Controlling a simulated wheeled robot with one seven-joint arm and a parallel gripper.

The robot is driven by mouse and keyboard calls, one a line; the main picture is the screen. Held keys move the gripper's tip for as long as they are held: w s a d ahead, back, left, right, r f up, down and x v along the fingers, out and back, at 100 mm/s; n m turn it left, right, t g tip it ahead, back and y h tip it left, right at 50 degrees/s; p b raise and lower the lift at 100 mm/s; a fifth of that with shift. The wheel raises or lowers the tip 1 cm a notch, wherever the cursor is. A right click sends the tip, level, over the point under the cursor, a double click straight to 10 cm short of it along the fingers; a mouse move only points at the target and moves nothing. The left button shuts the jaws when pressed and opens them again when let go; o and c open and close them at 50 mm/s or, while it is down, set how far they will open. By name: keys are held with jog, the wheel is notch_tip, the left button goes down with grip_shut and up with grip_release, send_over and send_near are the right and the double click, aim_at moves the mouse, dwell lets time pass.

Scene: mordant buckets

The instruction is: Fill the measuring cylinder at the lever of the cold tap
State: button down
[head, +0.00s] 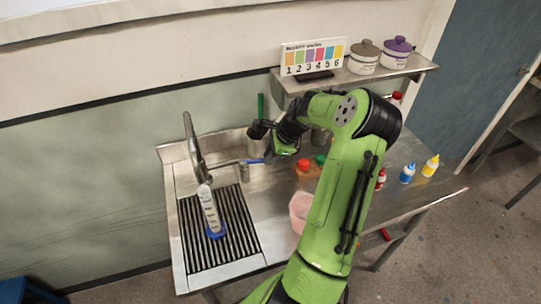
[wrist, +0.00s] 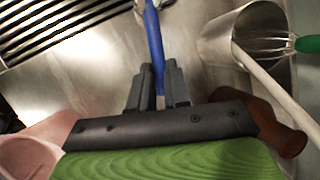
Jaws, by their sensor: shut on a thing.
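The clear measuring cylinder (head: 209,208), with a blue base, stands on the black drain grid below the tap (head: 194,150). The tap's curved spout ends just above the cylinder's mouth. I cannot make out a water level or a stream. The blue lever (head: 254,161) sticks out to the right from the tap's steel body. In the wrist view the lever (wrist: 154,40) runs down between the two dark fingers. My gripper (wrist: 160,88) is shut on the lever near its end. In the head view my gripper (head: 268,156) is partly hidden by my arm.
A steel pot (wrist: 222,38) with a green-handled whisk stands right of the lever in the wrist view. A pink tub (head: 300,212) sits near the counter's front. Red-capped and green-capped bottles (head: 303,164) stand close to my arm. A shelf (head: 375,75) hangs behind.

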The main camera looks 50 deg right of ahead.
jog(key=shift+w+d+r+n+p, duration=0.2)
jog(key=shift+w+d+n+p, duration=0.1)
jog(key=shift+n+p, duration=0.3)
jog(key=shift+w+d+f, duration=0.1)
jog(key=shift+f, duration=0.05)
jog(key=c, duration=1.1)
grip_release()
jog(key=p+v, duration=0.1)
jog(key=v, duration=1.4)
jog(key=shift+d+r+p, duration=0.3)
jog(key=shift+d+r, duration=0.05)
